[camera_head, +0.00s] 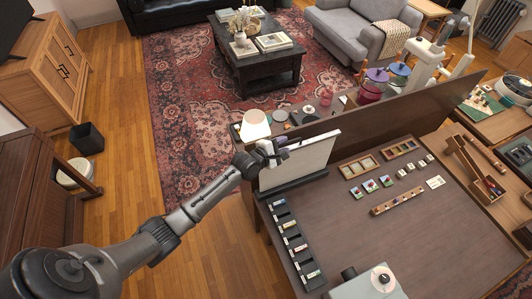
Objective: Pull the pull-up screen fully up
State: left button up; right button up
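The pull-up screen (298,164) is a pale, upright panel rising from a dark base (293,186) at the left end of the brown table. A dark strip runs along its top edge. My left gripper (274,149) is at the top left corner of the screen, level with the top strip. It overlaps the corner in this view, and I cannot tell whether the fingers are closed on the strip. My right gripper is not in view.
The brown table (400,235) has a raised back board (400,115) behind it. Small trays, cards and a slotted rack (296,240) lie on it; its middle is mostly clear. A lamp with a pale shade (255,125) shows just behind my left gripper.

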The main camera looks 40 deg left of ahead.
pick_arm(q)
jog(key=v, duration=1.2)
jog(key=shift+s, duration=0.1)
jog(key=s+d+f+m+g+y, duration=0.15)
jog(key=s+d+m+g, duration=0.3)
jog(key=s+m, duration=0.45)
jog(key=s+d+f+m+g, duration=0.3)
jog(key=s+d+m+g, duration=0.15)
jog(key=s+m, duration=0.45)
jog(key=s+d+f+m+g, duration=0.25)
jog(key=s+d+m, duration=0.35)
jog(key=s, duration=0.5)
notch_tip(320, 180, up, 13)
jog(key=m+p, duration=0.1)
jog(key=p, duration=1.1)
jog(key=shift+w+a, duration=0.35)
jog(key=shift+a, duration=0.1)
